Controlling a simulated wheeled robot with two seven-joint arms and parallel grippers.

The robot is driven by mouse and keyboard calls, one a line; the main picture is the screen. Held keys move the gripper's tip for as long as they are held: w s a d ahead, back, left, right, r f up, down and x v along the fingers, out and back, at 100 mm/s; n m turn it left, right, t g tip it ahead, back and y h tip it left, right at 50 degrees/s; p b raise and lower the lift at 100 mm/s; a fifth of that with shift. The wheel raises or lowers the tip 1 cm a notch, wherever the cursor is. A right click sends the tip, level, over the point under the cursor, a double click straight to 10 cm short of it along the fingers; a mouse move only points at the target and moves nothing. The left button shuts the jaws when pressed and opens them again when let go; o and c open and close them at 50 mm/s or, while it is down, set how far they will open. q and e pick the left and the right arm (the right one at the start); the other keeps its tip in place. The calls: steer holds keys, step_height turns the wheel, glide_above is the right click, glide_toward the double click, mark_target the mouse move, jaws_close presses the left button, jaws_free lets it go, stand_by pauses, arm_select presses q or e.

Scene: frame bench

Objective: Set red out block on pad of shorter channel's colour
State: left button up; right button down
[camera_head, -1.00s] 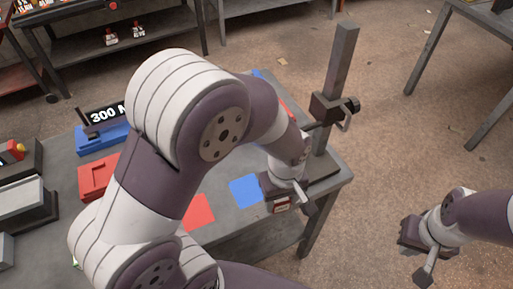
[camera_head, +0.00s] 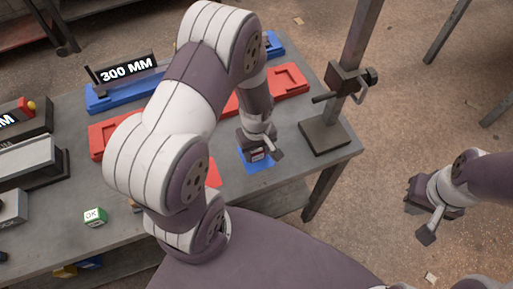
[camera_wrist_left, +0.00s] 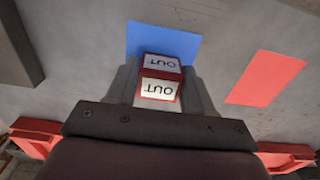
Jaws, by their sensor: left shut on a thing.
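My left gripper (camera_head: 258,152) is shut on the red OUT block, low over the blue pad (camera_head: 262,166). In the left wrist view, the block (camera_wrist_left: 160,77) has white OUT labels and sits between the fingers, overlapping the near part of the blue pad (camera_wrist_left: 140,38); I cannot tell whether it touches. The red pad (camera_head: 214,176) lies beside it, also seen in the wrist view (camera_wrist_left: 266,78). The blue channel (camera_head: 110,100) and red channel (camera_head: 104,134) lie behind, both partly hidden by my arm. My right gripper (camera_head: 434,200) hangs off the table; its jaws are unclear.
A stand with an upright post (camera_head: 326,134) occupies the table's right corner. A 300 MM sign (camera_head: 128,68) stands at the blue channel. A green OK block (camera_head: 95,217) and grey fixtures (camera_head: 30,162) are on the left. Bare tabletop lies around the pads.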

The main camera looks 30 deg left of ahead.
arm_select(q)
steer(key=shift+w+f, duration=0.1)
steer(key=shift+f, duration=0.05)
steer(key=o, duration=1)
steer(key=shift+o, duration=0.2)
steer(key=s+d+r+m+t, duration=0.1)
steer(key=s+r+m, duration=0.3)
steer(key=r+m, duration=0.6)
step_height(320, 180, up, 5)
steer(key=shift+d+r, duration=0.1)
steer(key=shift+d, duration=0.45)
